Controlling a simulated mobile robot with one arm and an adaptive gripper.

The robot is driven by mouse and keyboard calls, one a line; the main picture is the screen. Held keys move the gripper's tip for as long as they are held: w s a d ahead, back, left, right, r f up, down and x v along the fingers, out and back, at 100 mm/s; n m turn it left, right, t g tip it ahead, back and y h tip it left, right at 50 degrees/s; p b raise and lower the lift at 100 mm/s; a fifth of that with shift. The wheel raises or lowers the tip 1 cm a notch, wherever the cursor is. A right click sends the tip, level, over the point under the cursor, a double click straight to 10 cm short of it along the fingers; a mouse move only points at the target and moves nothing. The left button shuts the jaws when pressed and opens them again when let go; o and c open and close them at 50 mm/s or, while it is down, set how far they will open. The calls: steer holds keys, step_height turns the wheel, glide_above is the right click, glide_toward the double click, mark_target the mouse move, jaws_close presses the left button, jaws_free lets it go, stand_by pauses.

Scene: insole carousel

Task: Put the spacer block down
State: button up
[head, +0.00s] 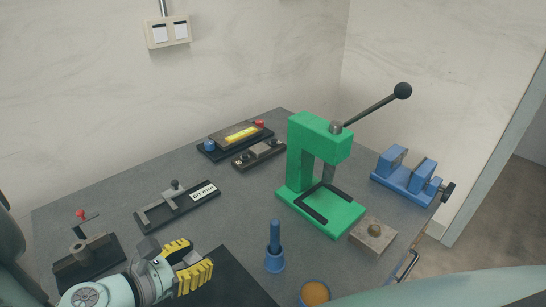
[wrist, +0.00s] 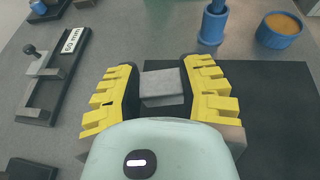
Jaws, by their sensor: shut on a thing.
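The spacer block (wrist: 163,86) is a small grey block between the yellow-padded fingers of my gripper (wrist: 163,92) in the wrist view. My gripper is shut on it. In the head view my gripper (head: 188,266) is at the lower left, over or beside the black mat (head: 236,284). The mat also shows in the wrist view (wrist: 270,110), beneath and to the right of the fingers. The fingers hide most of the block in the head view. I cannot tell how high the block is above the surface.
A green press (head: 299,165) stands behind. A length gauge (head: 178,205) and a black-based clamp (head: 86,262) lie left. A metal block (head: 372,236) and blue vise (head: 408,180) stand right.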

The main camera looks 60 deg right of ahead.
steer(key=w+a+r+n+t+y+p, duration=0.1)
steer(key=w+a+r+n+t+p, duration=0.15)
steer(key=w, duration=0.35)
steer(key=w+a+r+n+t+y+p, duration=0.1)
steer(key=w+a+r+n+t, duration=0.1)
steer(key=w+r+n+t, duration=0.3)
steer(key=w+a+n+t+y+p, duration=0.1)
steer(key=w+a+t, duration=0.1)
steer(key=w, duration=0.6)
steer(key=w+a+r+n+t+y+p, duration=0.3)
steer(key=w+a+r+n+y, duration=0.15)
steer(key=a, duration=0.25)
steer(key=w+a+r+n+t+y+p, duration=0.2)
steer(key=w+a+r+n+y, duration=0.2)
steer(key=a+r+n+y, duration=0.25)
step_height(320, 180, up, 37)
steer(key=p, duration=3.7)
steer(key=shift+w+a+m+p, duration=0.15)
steer(key=shift+a+m+p, duration=0.2)
steer(key=shift+a+p, duration=0.05)
steer(key=shift+f, duration=0.1)
